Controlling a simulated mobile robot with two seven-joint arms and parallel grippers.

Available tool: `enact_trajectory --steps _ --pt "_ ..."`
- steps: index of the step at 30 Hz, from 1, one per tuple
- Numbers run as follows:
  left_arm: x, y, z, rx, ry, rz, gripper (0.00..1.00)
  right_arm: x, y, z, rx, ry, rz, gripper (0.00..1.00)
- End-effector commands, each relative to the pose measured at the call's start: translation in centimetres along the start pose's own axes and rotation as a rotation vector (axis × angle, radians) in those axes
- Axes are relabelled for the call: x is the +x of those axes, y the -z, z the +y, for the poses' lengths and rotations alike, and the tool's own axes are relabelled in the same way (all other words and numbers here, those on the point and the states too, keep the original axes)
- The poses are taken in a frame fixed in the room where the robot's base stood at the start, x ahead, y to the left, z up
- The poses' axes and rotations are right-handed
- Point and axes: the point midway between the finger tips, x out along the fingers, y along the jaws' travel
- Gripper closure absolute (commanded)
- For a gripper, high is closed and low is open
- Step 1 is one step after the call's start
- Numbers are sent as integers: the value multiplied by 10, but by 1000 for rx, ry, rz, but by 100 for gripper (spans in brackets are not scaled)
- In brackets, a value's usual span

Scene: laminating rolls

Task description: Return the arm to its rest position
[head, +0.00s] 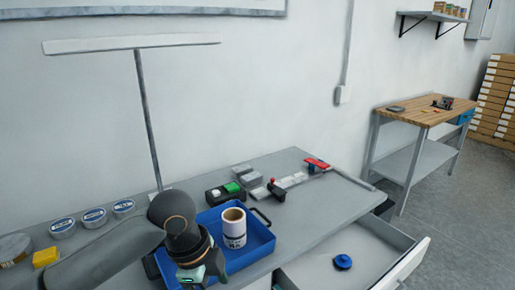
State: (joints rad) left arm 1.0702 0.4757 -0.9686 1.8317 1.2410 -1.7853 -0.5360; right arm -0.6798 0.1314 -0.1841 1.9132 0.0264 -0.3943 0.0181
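My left arm comes in from the lower left, over the workbench (320,212). Its dark wrist is bent down in front of the left part of a blue tray (262,247). My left gripper (203,275) shows at the bottom of the view, dark with teal parts. Its fingertips are not clear, so I cannot tell whether it is open or shut. A white roll with a tan core (233,228) stands upright in the tray, just right of the wrist and apart from the gripper as far as I can see. My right gripper is not in view.
An open drawer (385,262) at lower right holds a blue round object (343,262). Several round tins (94,217) and a yellow block (46,257) stand at left. A lamp post (147,110) rises behind. Small tools, including a red-handled one (317,163), lie farther back.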

Motion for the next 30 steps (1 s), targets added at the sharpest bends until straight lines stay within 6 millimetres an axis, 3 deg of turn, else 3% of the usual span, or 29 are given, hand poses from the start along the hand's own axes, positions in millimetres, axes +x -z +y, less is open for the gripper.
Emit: enact_trajectory --steps 6,14,23,30 --pt "57 31 -2 -185 60 218 0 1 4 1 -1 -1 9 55" --pt "113 44 -4 -476 155 441 0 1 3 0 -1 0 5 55" --pt "171 16 13 -840 285 590 0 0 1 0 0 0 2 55" --pt "214 -34 53 -1104 418 609 0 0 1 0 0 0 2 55"
